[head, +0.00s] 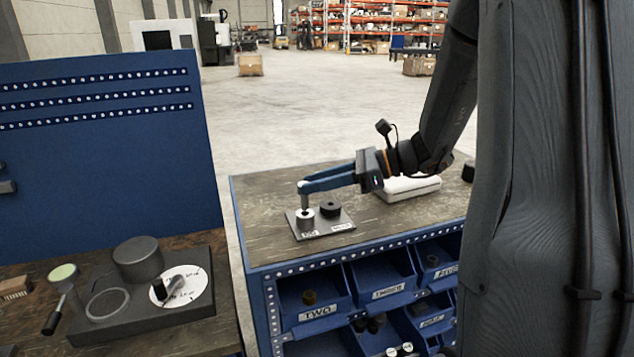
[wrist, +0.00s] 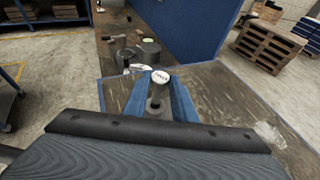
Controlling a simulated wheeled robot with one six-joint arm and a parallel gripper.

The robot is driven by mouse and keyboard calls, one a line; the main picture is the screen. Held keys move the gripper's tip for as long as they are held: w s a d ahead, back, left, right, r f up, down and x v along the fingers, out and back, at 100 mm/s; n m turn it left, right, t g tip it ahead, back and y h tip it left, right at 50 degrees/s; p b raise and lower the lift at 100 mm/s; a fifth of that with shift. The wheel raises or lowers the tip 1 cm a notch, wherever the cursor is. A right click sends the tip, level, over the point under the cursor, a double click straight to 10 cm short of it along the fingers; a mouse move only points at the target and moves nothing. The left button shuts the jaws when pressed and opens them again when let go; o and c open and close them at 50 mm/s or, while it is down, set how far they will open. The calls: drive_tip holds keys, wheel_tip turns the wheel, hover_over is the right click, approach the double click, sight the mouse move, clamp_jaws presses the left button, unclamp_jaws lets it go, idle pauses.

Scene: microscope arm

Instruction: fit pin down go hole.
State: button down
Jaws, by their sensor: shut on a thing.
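My gripper (head: 305,187) is shut on the pin (head: 304,199), which hangs upright from its blue fingertips. In the wrist view the fingers (wrist: 165,88) close around it, and its pale round top (wrist: 161,76) carries dark writing. The pin's lower end is at the top of a silver cylinder (head: 305,222); I cannot tell whether it is inside a hole or just above. A black cylinder (head: 330,210) stands to the right. Both cylinders are on a small grey plate (head: 317,229) with two white labels, too small to read surely.
The plate sits on a worn workbench (head: 262,222) with blue bins (head: 318,318) below. A white case (head: 408,187) lies behind, under my arm. At left, another bench holds a grey fixture (head: 138,259) with a white disc. A blue panel (head: 100,160) rises there.

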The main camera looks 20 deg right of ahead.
drive_tip(key=shift+f+b, duration=1)
drive_tip(key=shift+f, duration=1)
drive_tip(key=c, duration=1.4)
unclamp_jaws()
drive_tip(key=b+v, duration=0.2)
drive_tip(key=v, duration=0.5)
drive_tip(key=shift+s+d+r, duration=0.1)
drive_tip(key=shift+s+d, duration=0.1)
drive_tip(key=shift+d, duration=0.15)
